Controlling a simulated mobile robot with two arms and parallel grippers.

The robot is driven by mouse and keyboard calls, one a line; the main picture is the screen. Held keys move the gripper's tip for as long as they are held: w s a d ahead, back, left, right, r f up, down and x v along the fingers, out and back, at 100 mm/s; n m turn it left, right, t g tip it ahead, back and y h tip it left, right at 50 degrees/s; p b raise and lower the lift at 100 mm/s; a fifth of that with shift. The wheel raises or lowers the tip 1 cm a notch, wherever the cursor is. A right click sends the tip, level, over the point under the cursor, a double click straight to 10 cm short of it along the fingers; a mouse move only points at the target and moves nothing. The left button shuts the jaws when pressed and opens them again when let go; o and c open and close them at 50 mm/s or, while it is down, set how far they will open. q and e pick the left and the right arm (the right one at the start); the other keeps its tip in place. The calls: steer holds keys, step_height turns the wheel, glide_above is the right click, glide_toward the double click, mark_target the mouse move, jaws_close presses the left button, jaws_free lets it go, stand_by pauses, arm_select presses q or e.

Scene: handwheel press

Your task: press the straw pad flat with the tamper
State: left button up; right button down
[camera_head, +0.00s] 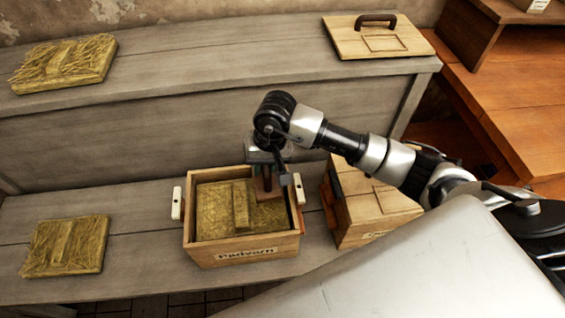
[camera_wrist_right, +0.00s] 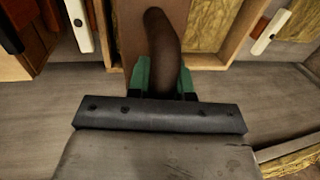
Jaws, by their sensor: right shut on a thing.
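The straw pad (camera_head: 215,208) lies inside an open wooden crate (camera_head: 243,247) on the lower bench, with a raised straw strip across its middle. My right gripper (camera_head: 268,160) is above the crate's right side. It is shut on the brown curved handle of the tamper (camera_head: 264,184), and the handle shows between green fingers (camera_wrist_right: 165,78) in the right wrist view. The tamper's brown body is over the pad's right part; I cannot tell whether it touches the straw. Straw also shows in the right wrist view (camera_wrist_right: 212,28). My left gripper is not in view.
A loose straw pad (camera_head: 88,240) lies left of the crate, another (camera_head: 90,62) on the upper shelf. A closed wooden box (camera_head: 350,205) stands close on the right. A lid with a dark handle (camera_head: 345,42) lies on the shelf. White latches (camera_head: 177,203) stick out from the crate.

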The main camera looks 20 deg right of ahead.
steer(key=shift+w+a+f+m, duration=0.15)
steer(key=shift+w+a+f, duration=0.05)
steer(key=shift+f, duration=0.2)
steer(key=shift+w+a+f+m, duration=0.15)
steer(key=shift+f, duration=0.25)
step_height(320, 180, down, 8)
steer(key=b, duration=0.5)
steer(key=shift+f+b, duration=0.45)
steer(key=shift+b, duration=0.05)
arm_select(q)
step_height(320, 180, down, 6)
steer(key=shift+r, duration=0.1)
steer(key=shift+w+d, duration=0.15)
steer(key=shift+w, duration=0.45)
arm_select(e)
steer(key=shift+f, duration=0.15)
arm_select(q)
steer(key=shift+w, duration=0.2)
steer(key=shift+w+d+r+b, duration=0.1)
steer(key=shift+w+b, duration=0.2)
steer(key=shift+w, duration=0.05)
arm_select(e)
steer(key=shift+f, duration=0.1)
steer(key=shift+f, duration=0.1)
stand_by(0.4)
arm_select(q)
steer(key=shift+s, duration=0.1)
arm_select(e)
steer(key=shift+s, duration=0.1)
